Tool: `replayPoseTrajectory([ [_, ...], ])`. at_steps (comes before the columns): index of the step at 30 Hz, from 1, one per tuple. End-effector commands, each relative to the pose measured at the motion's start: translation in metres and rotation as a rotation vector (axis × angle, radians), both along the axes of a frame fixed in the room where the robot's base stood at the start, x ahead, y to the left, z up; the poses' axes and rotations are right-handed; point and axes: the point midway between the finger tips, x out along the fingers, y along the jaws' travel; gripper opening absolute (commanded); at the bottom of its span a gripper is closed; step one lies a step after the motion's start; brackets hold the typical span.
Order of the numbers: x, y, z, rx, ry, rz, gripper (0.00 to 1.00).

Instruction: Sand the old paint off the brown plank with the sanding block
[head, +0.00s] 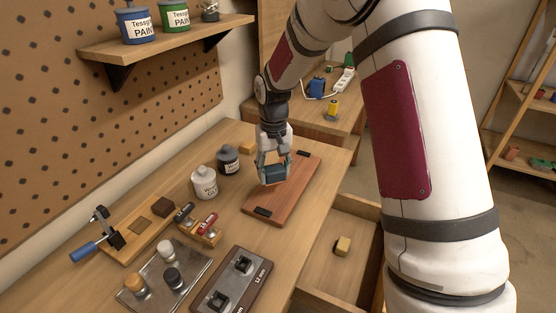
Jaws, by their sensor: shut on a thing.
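The brown plank (292,203) lies flat on the wooden bench, with a dark piece at each end. My gripper (273,176) points down over the plank's left middle part. It is shut on a blue-grey block with a tan underside, which looks like the sanding block (274,173). The block is at or just above the plank's surface; I cannot tell whether it touches. The fingers hide part of the block. No patch of old paint can be made out clearly on the plank.
A white jar (204,184) and a dark jar (228,160) stand close left of the plank. A metal tray (190,291) and a brown holder (231,283) lie nearer. An open drawer (322,277) with a yellowish block (343,246) juts out at right.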

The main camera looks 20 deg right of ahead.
Motion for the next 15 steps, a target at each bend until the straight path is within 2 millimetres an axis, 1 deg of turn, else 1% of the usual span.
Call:
replayPoseTrajectory([
  [1,-0.003,0.000,0.007,0.000,-0.002,0.000,0.19],
  [6,-0.008,0.001,0.021,0.000,-0.001,0.000,0.19],
  [9,-0.010,0.001,0.024,0.000,0.000,0.000,0.19],
  [15,-0.009,0.001,0.023,0.000,0.000,0.000,0.19],
])
